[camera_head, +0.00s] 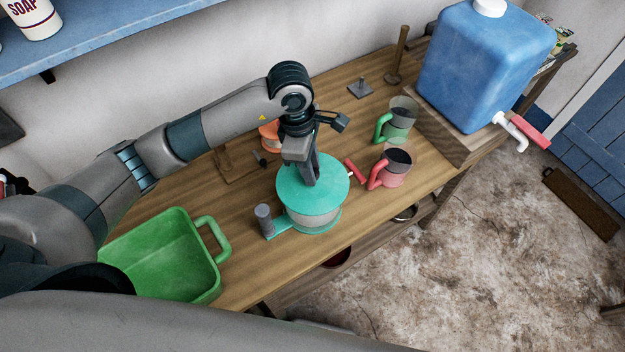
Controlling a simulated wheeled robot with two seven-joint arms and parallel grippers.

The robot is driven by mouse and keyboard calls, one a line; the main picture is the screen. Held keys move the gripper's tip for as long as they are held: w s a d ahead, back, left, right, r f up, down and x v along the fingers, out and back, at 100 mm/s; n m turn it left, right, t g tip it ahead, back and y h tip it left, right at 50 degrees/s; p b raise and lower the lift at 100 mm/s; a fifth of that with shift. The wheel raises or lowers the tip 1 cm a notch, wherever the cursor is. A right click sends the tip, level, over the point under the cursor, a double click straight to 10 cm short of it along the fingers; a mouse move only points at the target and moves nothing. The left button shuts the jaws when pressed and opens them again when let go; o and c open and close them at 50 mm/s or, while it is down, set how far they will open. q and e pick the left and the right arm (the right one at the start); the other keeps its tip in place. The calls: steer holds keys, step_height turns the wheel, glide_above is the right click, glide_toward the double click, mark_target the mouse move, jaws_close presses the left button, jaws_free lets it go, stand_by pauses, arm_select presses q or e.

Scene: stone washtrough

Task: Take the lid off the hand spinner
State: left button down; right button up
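The hand spinner (314,217) stands on the wooden bench, with a pale drum, a teal base and a grey upright post (263,215) at its left. A red handle (355,172) sticks out at its right. Its round teal lid (332,190) covers the top of the drum. My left gripper (312,180) points down over the middle of the lid, its fingertips at or very near the lid's surface. The fingers overlap in this view, so their gap and anything between them are hidden. My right gripper is not in view.
A green basin (165,243) stands at the left front. Red (393,170) and green (397,120) mugs stand right of the spinner. A blue water container (480,65) with a tap is at the right end. Some bench (255,265) in front is bare.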

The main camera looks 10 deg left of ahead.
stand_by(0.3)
arm_select(q)
steer(key=shift+w+r+b, duration=0.1)
steer(key=shift+r+b, duration=0.65)
steer(key=shift+r, duration=0.1)
step_height(320, 180, up, 2)
steer(key=shift+r+b, duration=0.1)
steer(key=shift+b, duration=0.7)
steer(key=s+d+r+b, duration=0.4)
steer(key=s+d+r, duration=0.3)
steer(key=d, duration=0.2)
steer(key=shift+s, duration=0.25)
steer(key=shift+w, duration=0.1)
